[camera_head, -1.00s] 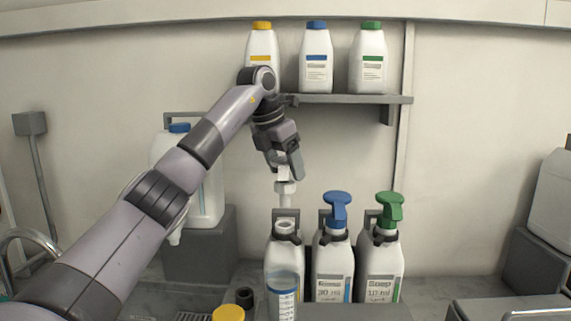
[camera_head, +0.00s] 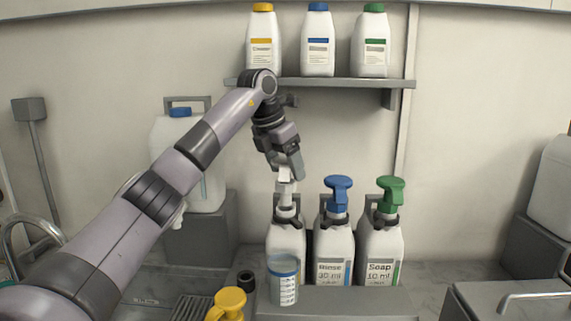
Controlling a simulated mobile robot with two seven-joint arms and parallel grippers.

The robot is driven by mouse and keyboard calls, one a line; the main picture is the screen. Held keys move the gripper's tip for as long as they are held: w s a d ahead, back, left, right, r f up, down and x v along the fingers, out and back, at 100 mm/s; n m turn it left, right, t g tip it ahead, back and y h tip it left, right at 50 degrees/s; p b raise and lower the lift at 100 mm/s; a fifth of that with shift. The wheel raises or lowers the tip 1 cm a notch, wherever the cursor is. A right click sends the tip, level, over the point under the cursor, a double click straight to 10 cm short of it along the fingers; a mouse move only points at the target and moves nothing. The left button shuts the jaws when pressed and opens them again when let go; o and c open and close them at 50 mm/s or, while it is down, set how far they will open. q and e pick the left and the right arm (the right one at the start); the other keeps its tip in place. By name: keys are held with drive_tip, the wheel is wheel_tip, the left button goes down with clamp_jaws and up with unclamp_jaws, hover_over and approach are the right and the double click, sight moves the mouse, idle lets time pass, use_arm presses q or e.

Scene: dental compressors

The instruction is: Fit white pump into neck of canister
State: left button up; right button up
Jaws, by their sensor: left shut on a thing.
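My left gripper (camera_head: 288,165) is shut on the white pump (camera_head: 286,190) and holds it upright above the left canister. The white canister (camera_head: 286,238) stands at the left of a row of three, in a dark holder. The pump's lower part is at the canister's neck (camera_head: 287,212); I cannot tell whether it is fully seated. The gripper covers the pump's top. My right gripper is not in view.
Two canisters with a blue pump (camera_head: 339,192) and a green pump (camera_head: 390,192) stand close on the right. A measuring cup (camera_head: 283,280) is in front of the left canister. A yellow pump (camera_head: 228,303) is at the front. A shelf (camera_head: 350,83) with three bottles hangs above.

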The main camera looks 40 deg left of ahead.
sight(277, 161)
use_arm(q)
drive_tip(key=shift+f, duration=0.15)
drive_tip(key=shift+f+b, duration=0.7)
drive_tip(key=shift+f, duration=0.55)
drive_tip(key=shift+f, duration=0.15)
drive_tip(key=shift+f, duration=0.6)
drive_tip(key=o, duration=1.4)
drive_tip(key=shift+v, duration=3.65)
